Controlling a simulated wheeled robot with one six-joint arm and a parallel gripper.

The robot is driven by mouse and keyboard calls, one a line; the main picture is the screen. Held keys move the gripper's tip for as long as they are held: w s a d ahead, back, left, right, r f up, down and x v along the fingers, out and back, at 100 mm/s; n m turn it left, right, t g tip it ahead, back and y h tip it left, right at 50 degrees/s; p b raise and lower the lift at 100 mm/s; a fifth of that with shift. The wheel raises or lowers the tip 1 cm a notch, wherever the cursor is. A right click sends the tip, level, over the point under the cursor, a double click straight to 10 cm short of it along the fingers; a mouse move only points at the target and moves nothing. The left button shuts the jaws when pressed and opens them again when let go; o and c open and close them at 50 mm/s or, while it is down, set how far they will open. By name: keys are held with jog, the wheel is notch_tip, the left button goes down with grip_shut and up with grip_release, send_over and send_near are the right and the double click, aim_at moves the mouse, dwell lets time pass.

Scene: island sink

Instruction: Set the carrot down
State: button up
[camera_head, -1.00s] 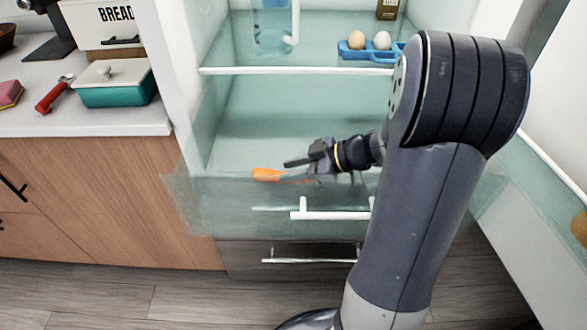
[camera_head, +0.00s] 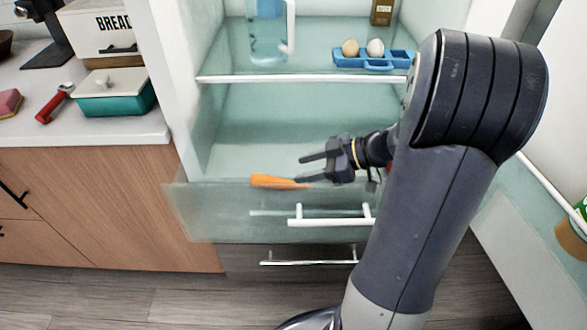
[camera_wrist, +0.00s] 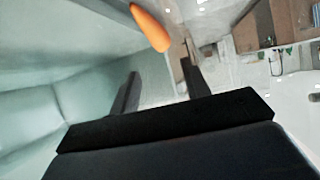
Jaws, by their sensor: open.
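The orange carrot (camera_head: 276,181) lies at the top of the glassy drawer front (camera_head: 225,205) in the head view, just left of my gripper (camera_head: 303,168). Whether it rests on the drawer's edge or inside it, I cannot tell. My gripper is open, its fingers pointing left, with a small gap to the carrot. In the wrist view the carrot (camera_wrist: 150,28) shows beyond the fingertips, and nothing is between the fingers (camera_wrist: 160,76).
Above the drawer is a glass shelf (camera_head: 300,79) with a blue egg tray (camera_head: 370,62) holding two eggs. A blue pitcher (camera_head: 268,35) stands beside it. The counter (camera_head: 90,132) at left holds a teal dish (camera_head: 118,98).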

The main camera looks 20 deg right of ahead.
jog(key=shift+v, duration=1.35)
jog(key=shift+c, duration=0.4)
